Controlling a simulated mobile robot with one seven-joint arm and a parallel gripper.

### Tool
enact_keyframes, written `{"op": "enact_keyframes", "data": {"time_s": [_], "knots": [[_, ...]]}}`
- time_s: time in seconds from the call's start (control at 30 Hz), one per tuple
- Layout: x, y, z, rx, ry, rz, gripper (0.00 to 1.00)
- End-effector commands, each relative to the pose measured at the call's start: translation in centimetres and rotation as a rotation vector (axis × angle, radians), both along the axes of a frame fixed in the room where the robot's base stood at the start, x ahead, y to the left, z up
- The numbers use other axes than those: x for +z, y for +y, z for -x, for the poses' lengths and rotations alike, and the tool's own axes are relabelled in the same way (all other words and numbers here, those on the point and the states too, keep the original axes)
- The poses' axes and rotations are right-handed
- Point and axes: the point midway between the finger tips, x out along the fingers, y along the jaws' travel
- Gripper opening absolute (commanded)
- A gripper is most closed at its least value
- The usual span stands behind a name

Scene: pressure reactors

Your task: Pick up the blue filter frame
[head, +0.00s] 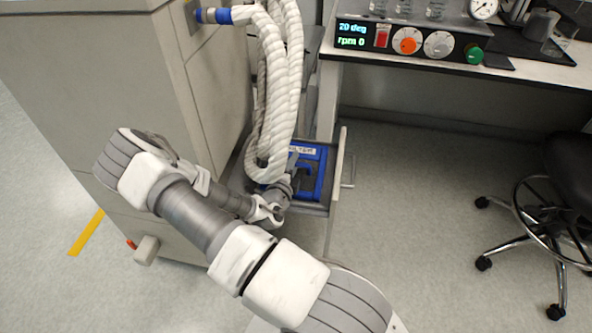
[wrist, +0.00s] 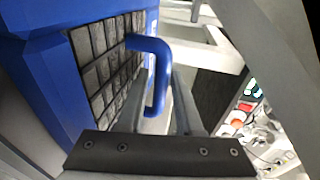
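The blue filter frame (wrist: 50,70) fills the left of the wrist view, with a grey gridded filter face (wrist: 98,65) and a blue bent handle (wrist: 158,75). In the head view the frame (head: 318,160) lies in an open drawer beside the big grey cabinet, partly hidden by the white hoses and my arm. My gripper (wrist: 163,70) has its two fingers on either side of the handle, with a gap showing between the handle and the right finger. In the head view my gripper (head: 285,190) reaches over the left part of the drawer; its fingers are hard to make out there.
Thick white hoses (head: 275,85) hang close above my gripper. The open drawer (head: 338,170) has a raised right front with a handle. A bench with a control panel (head: 410,42) stands at the back. A wheeled chair (head: 560,200) is at right; the floor between is clear.

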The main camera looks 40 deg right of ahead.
Motion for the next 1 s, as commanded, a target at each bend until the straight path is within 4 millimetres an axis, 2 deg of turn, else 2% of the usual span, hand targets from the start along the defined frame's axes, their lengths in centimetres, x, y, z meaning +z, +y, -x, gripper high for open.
{"op": "enact_keyframes", "data": {"time_s": [0.2,0.4,0.87,1.0], "knots": [[0.0,0.0,0.0,0.000,0.001,-0.001,0.34],[0.0,0.0,0.0,0.000,0.000,0.000,0.00],[0.2,0.0,0.0,0.000,-0.001,0.000,0.00],[1.5,0.0,-0.1,-0.001,-0.003,0.000,0.00]]}}
